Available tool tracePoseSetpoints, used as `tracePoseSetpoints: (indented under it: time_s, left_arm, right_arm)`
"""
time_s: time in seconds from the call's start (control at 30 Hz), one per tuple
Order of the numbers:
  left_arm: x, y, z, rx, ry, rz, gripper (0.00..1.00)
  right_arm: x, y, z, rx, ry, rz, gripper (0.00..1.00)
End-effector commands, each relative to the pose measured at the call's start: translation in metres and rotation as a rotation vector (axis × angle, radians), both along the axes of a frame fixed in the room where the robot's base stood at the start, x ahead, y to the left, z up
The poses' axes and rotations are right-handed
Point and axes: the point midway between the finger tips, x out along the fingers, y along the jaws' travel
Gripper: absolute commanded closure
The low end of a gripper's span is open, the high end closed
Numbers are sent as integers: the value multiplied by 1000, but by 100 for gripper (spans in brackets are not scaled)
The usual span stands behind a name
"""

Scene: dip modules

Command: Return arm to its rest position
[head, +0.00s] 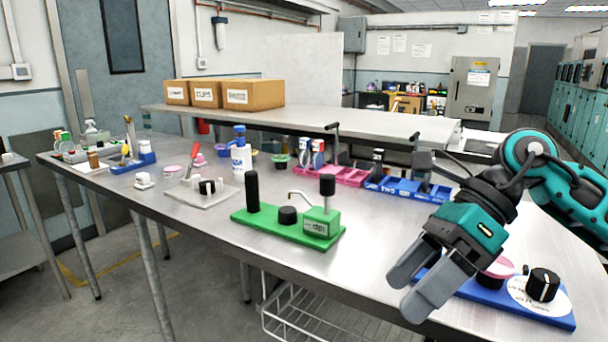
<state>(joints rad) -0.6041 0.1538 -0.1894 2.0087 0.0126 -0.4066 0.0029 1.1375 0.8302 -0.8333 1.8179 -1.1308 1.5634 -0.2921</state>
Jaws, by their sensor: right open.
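My right gripper (418,287) is in the head view at the lower right, at the end of the teal arm that comes in from the right. It is open and its grey fingers point down and to the left near the table's front edge. It appears empty. My left gripper is not in the view.
A steel table (300,270) carries a green board (290,228) with black posts, left of my right gripper. Blue bins (410,188) and pink bins (341,175) stand behind. A white and blue bottle (240,155) stands farther left. Cardboard boxes (255,95) sit on a back shelf.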

Motion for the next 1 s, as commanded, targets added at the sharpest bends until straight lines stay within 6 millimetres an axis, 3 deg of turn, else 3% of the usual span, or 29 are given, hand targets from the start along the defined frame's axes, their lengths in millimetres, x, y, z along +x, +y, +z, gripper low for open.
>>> tracePoseSetpoints:
  time_s: [0.1,0.3,0.43,0.57,0.67,0.8,0.9,1.0]
  left_arm:
    - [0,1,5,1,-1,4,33]
    - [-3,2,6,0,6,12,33]
    - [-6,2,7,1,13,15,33]
    - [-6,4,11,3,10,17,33]
    - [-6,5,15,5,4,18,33]
    - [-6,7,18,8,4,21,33]
    - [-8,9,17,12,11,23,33]
    - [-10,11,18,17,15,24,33]
  right_arm:
    - [-13,47,-2,260,171,-36,2]
    - [-16,94,14,681,505,-205,2]
    - [-1,100,19,928,754,-381,2]
    - [21,90,8,1143,1018,-601,2]
    - [39,73,-17,1284,1226,-805,2]
    - [52,41,-76,1440,1520,-1133,2]
    - [47,16,-130,1516,1721,-1391,2]
    - [26,-6,-188,1556,1905,-1656,2]
